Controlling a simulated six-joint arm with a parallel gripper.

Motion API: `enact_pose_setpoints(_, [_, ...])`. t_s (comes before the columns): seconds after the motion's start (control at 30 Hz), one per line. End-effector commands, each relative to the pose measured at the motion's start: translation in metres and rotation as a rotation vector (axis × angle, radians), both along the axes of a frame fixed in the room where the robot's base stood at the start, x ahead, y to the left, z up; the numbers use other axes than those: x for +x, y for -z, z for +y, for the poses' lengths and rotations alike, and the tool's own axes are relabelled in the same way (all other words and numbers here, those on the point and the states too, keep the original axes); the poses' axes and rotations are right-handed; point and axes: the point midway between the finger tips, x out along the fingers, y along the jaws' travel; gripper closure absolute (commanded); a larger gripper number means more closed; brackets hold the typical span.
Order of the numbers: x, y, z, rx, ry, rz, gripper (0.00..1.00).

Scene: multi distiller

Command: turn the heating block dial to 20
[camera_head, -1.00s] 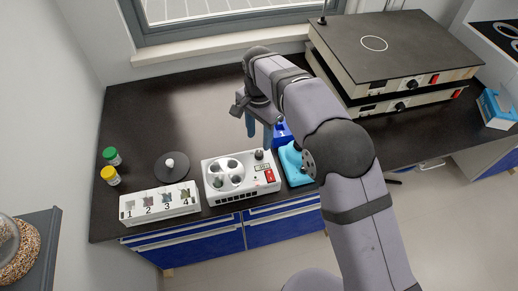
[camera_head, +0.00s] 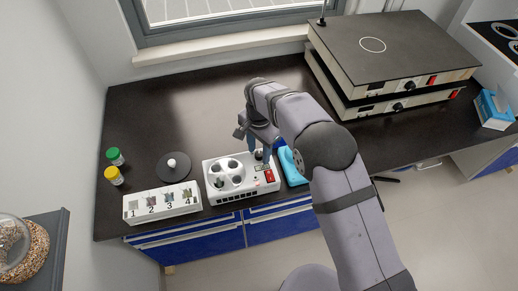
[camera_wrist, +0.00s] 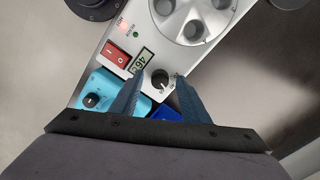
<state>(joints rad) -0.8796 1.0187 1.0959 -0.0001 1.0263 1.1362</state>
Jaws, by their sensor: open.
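The heating block (camera_head: 215,190) is a white box with round wells, a red switch and a small display. Its black dial (camera_wrist: 160,79) has a white mark and sits beside the display (camera_wrist: 143,61), whose tilted digits look like 46, though I cannot be sure. My gripper (camera_wrist: 157,98) is open, with its two blue fingers apart. In the wrist view the fingertips lie to either side of the dial's lower part; I cannot tell whether they touch it. In the head view my gripper is over the block's right end, and the dial is partly hidden.
A light blue device (camera_head: 292,167) stands close to the block's right side, and a dark blue item (camera_wrist: 166,113) shows behind the fingers. A numbered white rack (camera_head: 160,213) stands left of the block. Stacked hot plates (camera_head: 385,45) stand at the back right.

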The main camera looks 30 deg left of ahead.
Motion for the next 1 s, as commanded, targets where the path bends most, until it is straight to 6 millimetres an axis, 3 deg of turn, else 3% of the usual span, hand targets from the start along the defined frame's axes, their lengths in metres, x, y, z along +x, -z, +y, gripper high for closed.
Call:
enact_pose_setpoints(0.13, [-0.0001, 0.0003, -0.0001, 0.0, 0.0, 0.0, 0.58])
enact_pose_setpoints(0.3, [-0.0001, 0.0001, -0.0002, -0.001, 0.0, 0.0, 0.96])
enact_pose_setpoints(0.33, [-0.0001, 0.0001, -0.0002, -0.001, 0.0, 0.0, 0.99])
enact_pose_setpoints(0.67, [-0.0001, 0.0002, -0.0002, -0.001, -0.029, 0.0, 0.99])
enact_pose_setpoints(1.0, [0.0003, 0.0008, -0.0002, -0.001, -0.217, 0.001, 0.99])
